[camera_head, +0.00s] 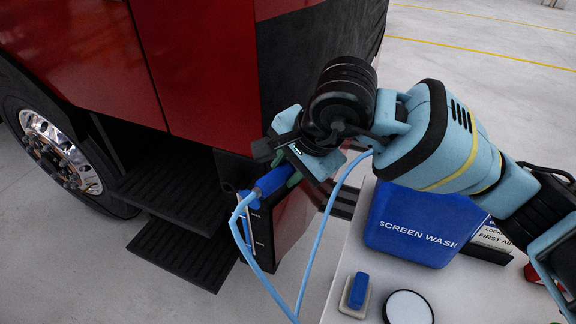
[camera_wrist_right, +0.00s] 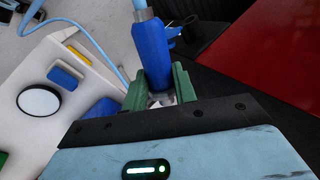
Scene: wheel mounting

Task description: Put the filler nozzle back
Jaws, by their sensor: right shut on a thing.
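The filler nozzle (camera_head: 270,181) is blue, with a light blue hose leaving its end and looping down. My right gripper (camera_head: 290,176) is shut on it beside the red truck's corner. In the right wrist view the nozzle (camera_wrist_right: 155,55) stands between the two green fingers of the gripper (camera_wrist_right: 158,88). Its far end is hidden by the gripper. A dark round opening or tube (camera_head: 228,187) shows on the truck side by the steps, apart from the nozzle. It also shows in the wrist view (camera_wrist_right: 207,27), with a small blue part beside it. My left gripper is not in view.
A white table (camera_head: 341,268) at lower right carries a blue screen wash container (camera_head: 415,222), a blue-topped block (camera_head: 358,291) and a round white-topped item (camera_head: 408,308). Black steps (camera_head: 178,190) and a wheel (camera_head: 58,150) are at left. The hose hangs between truck and table.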

